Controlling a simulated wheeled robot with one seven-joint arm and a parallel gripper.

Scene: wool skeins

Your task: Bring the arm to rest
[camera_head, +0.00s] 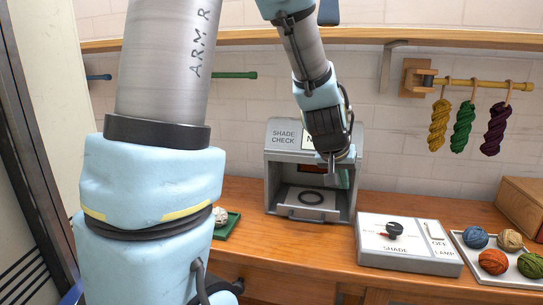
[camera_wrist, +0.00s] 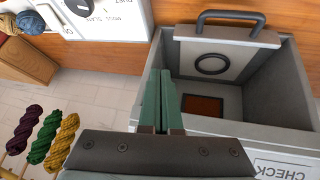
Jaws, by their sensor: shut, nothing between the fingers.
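My arm reaches over the wooden counter (camera_head: 265,250), and my gripper (camera_head: 333,168) hangs pointing down in front of the grey shade check box (camera_head: 282,162). In the wrist view my gripper (camera_wrist: 163,82) shows its two green-sided fingers together, with nothing between them. The box (camera_wrist: 270,90) stands open beyond the fingers there. A pale plate with a black ring (camera_head: 311,198) lies at the bottom of the box, with nothing on it. The upper part of the box is partly hidden by my gripper.
A shade and lamp control panel (camera_head: 408,243) stands right of the box. A tray (camera_head: 480,258) of coloured yarn balls is beyond it. Yellow, green and purple skeins (camera_head: 463,125) hang from a wall rod (camera_head: 480,84). A white ball (camera_head: 220,216) sits at a green tray (camera_head: 228,228), partly hidden by my arm.

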